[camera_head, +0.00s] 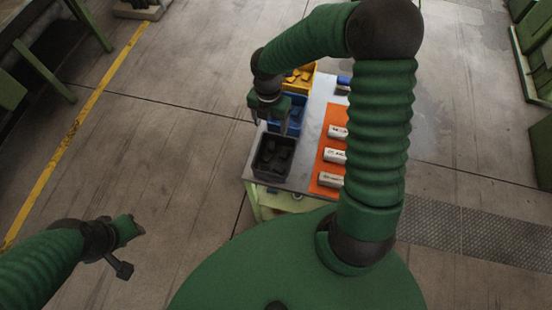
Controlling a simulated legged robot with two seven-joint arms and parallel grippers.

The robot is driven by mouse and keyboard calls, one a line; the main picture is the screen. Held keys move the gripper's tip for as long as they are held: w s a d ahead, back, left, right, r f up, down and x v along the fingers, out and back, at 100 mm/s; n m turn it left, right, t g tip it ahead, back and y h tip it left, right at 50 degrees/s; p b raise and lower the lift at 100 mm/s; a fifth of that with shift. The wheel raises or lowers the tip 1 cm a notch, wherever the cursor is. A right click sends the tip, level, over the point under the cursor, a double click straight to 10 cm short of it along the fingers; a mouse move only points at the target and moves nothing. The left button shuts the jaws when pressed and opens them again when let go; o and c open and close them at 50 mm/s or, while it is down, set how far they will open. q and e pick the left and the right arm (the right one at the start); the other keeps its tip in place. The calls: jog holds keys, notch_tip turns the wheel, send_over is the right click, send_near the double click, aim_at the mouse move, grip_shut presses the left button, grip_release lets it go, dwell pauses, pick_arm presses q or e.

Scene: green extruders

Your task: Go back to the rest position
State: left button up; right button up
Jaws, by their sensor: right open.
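My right gripper (270,122) hangs from the arched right arm over the left side of a small table (298,179). Its fingers are apart, with nothing seen between them. It shows above the black bin (268,177) and partly in front of the blue bin (303,112); its exact height is unclear. My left gripper (128,250) is at the lower left, over bare floor and away from the table. Its jaws are too unclear to read.
The black bin holds dark pieces. A yellow bin (312,72) with yellow pieces stands behind the blue one. White labelled blocks (335,156) lie on an orange mat (319,169), partly hidden by my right arm. Floor left of the table is clear up to a yellow line (75,127).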

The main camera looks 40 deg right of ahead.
jog(key=shift+w+a+r, duration=0.1)
jog(key=shift+r, duration=0.5)
jog(key=shift+w+a+r, duration=0.1)
jog(key=shift+r, duration=0.45)
jog(key=shift+d, duration=0.25)
jog(key=s+a+f+m+t+b, duration=0.1)
jog(key=s+a+f+m+b, duration=0.2)
jog(key=m, duration=0.9)
jog(key=s+a+f+m+t+b, duration=0.1)
jog(key=s+a+f+m+b, duration=0.3)
jog(key=m, duration=0.8)
jog(key=s+b, duration=0.2)
jog(key=b, duration=0.1)
jog(key=shift+s+f+t, duration=0.2)
jog(key=shift+s+t, duration=0.05)
jog(key=shift+t, duration=0.15)
